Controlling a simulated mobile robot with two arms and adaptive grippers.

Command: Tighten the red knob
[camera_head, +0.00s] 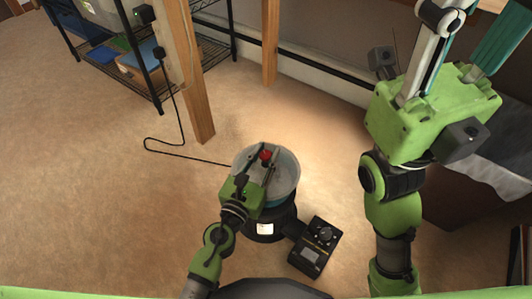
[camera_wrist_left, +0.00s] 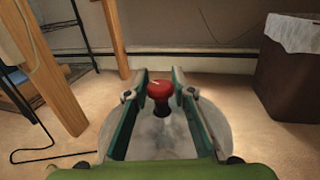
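The red knob (camera_head: 266,155) sits at the middle of a round, pale disc (camera_head: 288,172) on top of a dark device (camera_head: 264,228). My left gripper (camera_head: 262,160) is over the disc, with its fingers either side of the knob. In the left wrist view the knob (camera_wrist_left: 160,90) shows between the two fingers, with a gap to each, so the gripper (camera_wrist_left: 160,95) is open. A pale mark is on top of the knob.
A black control box (camera_head: 315,247) with a dial stands right of the device. A black cable (camera_head: 185,152) runs to the left. A wooden post (camera_head: 190,80), a wire shelf (camera_head: 110,50) and a dark bin (camera_wrist_left: 295,75) stand around.

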